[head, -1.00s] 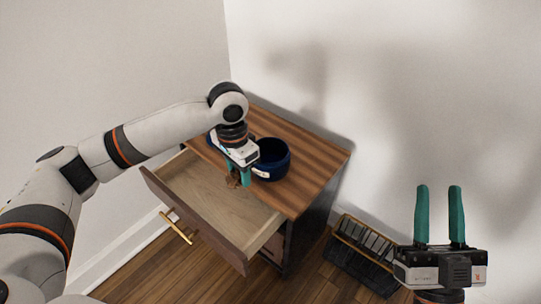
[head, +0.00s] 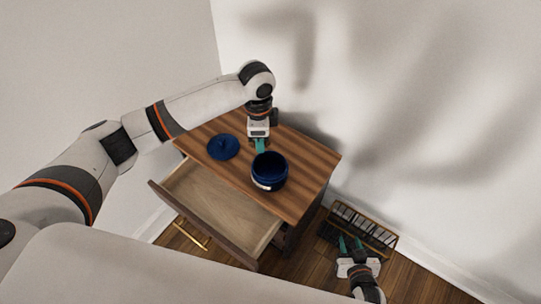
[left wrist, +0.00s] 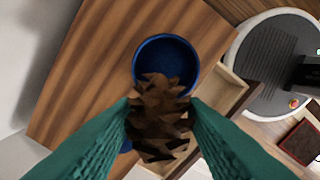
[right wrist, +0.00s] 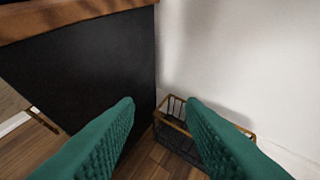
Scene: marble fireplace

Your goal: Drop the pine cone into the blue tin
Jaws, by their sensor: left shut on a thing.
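The blue tin (head: 270,172) stands open on the wooden cabinet top, with a pale label on its side. Its blue lid (head: 223,147) lies to its left. My left gripper (head: 260,146) is behind the tin, above the cabinet top. In the left wrist view it is shut on the brown pine cone (left wrist: 160,118), held between the green fingers. The tin (left wrist: 167,58) shows there beyond the cone, partly covered by it. The cone is not discernible in the head view. My right gripper (head: 351,244) is open and empty, low at the right near a rack.
The cabinet (head: 310,165) has its drawer (head: 225,205) pulled out, and the drawer looks empty. A black wire rack with a wooden rim (head: 375,228) stands on the floor to the right. White walls stand close behind the cabinet.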

